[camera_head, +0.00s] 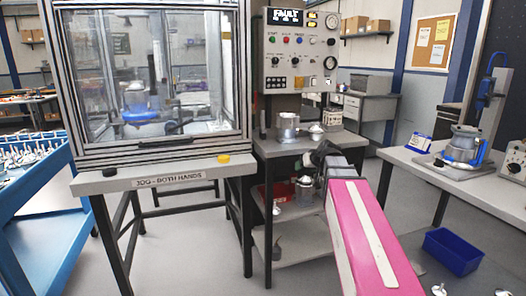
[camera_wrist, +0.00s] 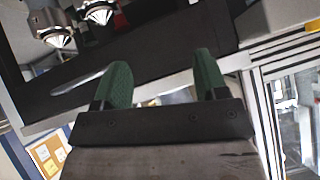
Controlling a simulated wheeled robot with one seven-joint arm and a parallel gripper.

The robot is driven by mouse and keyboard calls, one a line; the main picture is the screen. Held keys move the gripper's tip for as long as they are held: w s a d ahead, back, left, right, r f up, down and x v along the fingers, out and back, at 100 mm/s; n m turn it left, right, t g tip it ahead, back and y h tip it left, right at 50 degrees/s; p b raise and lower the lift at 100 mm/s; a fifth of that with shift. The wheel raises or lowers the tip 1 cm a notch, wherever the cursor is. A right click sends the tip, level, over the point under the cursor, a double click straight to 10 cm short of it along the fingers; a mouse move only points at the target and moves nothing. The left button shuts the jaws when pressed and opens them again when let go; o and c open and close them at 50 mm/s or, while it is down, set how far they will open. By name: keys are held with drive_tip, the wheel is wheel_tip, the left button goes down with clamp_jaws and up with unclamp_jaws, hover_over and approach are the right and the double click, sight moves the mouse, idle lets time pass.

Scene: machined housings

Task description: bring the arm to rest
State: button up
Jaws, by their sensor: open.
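My gripper (camera_wrist: 162,80) shows in the wrist view with two green fingers apart and nothing held between them. A dark flat surface with a pale edge lies beyond the fingers. In the head view my pink arm (camera_head: 368,235) reaches forward from the lower right. Its dark wrist end and gripper (camera_head: 318,155) are in front of the small grey side table (camera_head: 345,143). The fingertips are too small to make out there.
A silver cylinder (camera_head: 287,127) and a smaller metal part (camera_head: 316,131) stand on the side table. A blue bin (camera_head: 453,251) and workbench (camera_head: 470,190) are right.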

drive_tip(key=s+f+m+g+h, duration=0.1)
drive_tip(key=s+f+g, duration=0.3)
drive_tip(key=s+f, duration=0.7)
drive_tip(key=s+f+m+g+h, duration=0.1)
drive_tip(key=s+f+g+h, duration=0.2)
drive_tip(key=s+f, duration=0.9)
wheel_tip(320, 180, down, 6)
drive_tip(key=shift+d+g+h, duration=0.3)
drive_tip(key=shift+g, duration=0.5)
